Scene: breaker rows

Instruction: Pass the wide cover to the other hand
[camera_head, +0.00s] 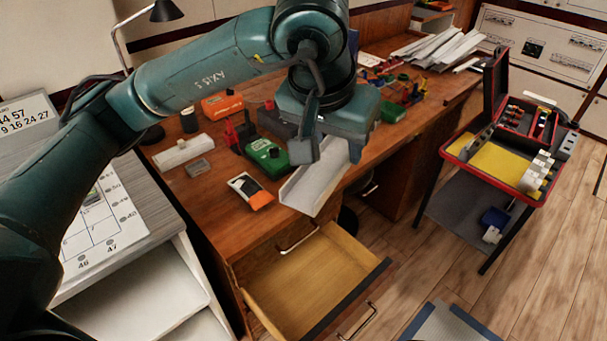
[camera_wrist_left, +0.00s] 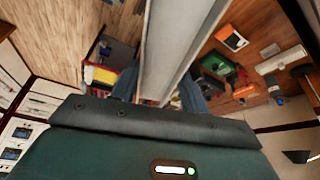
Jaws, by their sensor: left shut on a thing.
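The wide cover (camera_head: 315,183) is a pale grey-white channel-shaped piece. It hangs tilted below my left gripper (camera_head: 325,148), above the front edge of the desk and the open drawer. My left gripper is shut on the cover; its fingers are largely hidden behind the wrist and the cover in the head view. In the left wrist view the cover (camera_wrist_left: 172,45) runs from between the two fingers up out of the top of the picture. My right gripper is in neither view.
The wooden desk (camera_head: 185,215) bears a green meter (camera_head: 266,156), an orange-and-white device (camera_head: 250,190) and other tools. An empty drawer (camera_head: 305,285) stands open below. A tool cart (camera_head: 480,162) with a yellow mat stands to the right, with free floor between.

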